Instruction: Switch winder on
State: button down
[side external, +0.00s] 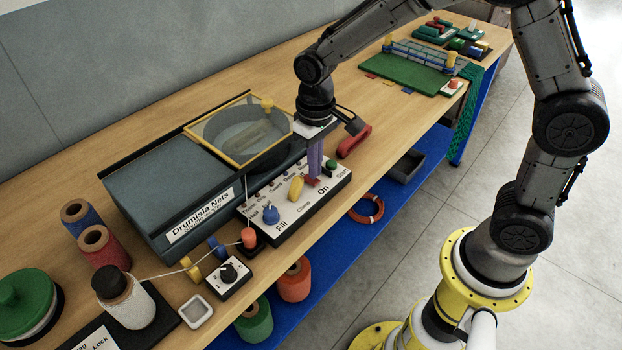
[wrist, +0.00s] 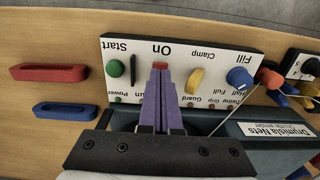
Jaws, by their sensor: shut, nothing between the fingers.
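The winder (side external: 165,190) is a dark grey box with a "Drumisla Nets" label and a yellow-framed clear cover over a drum. Its white control panel (side external: 290,222) stands along its front and fills the middle of the wrist view (wrist: 216,62). My gripper (side external: 313,178) is shut and empty, pointing down at the panel. In the wrist view its purple fingertips (wrist: 160,72) are right at a small red switch part (wrist: 160,65) beside the word "On". I cannot tell whether they touch. The fingers hide part of the switch area.
A green Start button (wrist: 115,68), a yellow clamp lever (wrist: 195,80) and a blue Fill knob (wrist: 238,78) sit close by on the panel. A red handle (side external: 354,141) lies on the bench beyond. A thread runs to the orange post (side external: 249,238).

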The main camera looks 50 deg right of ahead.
jog(key=shift+f, duration=0.95)
dwell(0.7)
jog(key=shift+r, duration=3.55)
notch_tip(320, 180, up, 8)
jog(key=t, duration=0.2)
send_over(315, 181)
jog(key=s+d, duration=0.3)
jog(key=s+d+r+m+t, duration=0.1)
jog(key=s+d+r+t, duration=0.1)
jog(key=s+r, duration=0.3)
jog(key=s+d+f+n+t, duration=0.1)
jog(key=s+f, duration=0.3)
jog(key=s, duration=0.8)
jog(key=shift+s+d+t, duration=0.15)
jog(key=shift+d+t, duration=0.15)
jog(key=shift+d, duration=0.1)
